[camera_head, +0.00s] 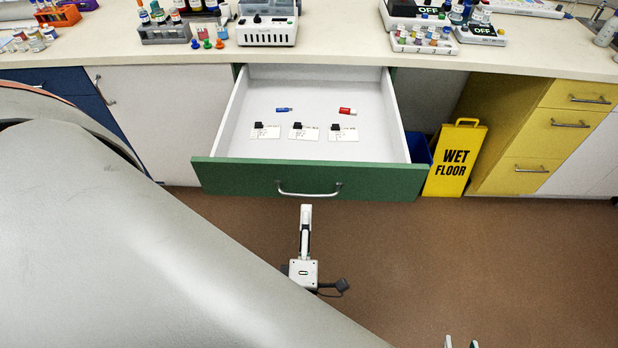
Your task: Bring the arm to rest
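My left gripper (305,212) is in front of the open drawer (300,172), just below its silver handle in the picture and over the brown floor. It is seen edge-on, one finger in line with the other, so its opening cannot be judged. Nothing shows between its fingers. My large grey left arm covers the lower left. Only two fingertips of my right gripper (460,343) show at the bottom edge. They stand apart with nothing visible between them.
The green-fronted drawer holds a blue item (284,110), a red item (347,111) and white cards with black clips. Bottles, racks and devices stand on the bench (350,45). A yellow wet-floor sign (455,158) stands right of the drawer. The floor at right is clear.

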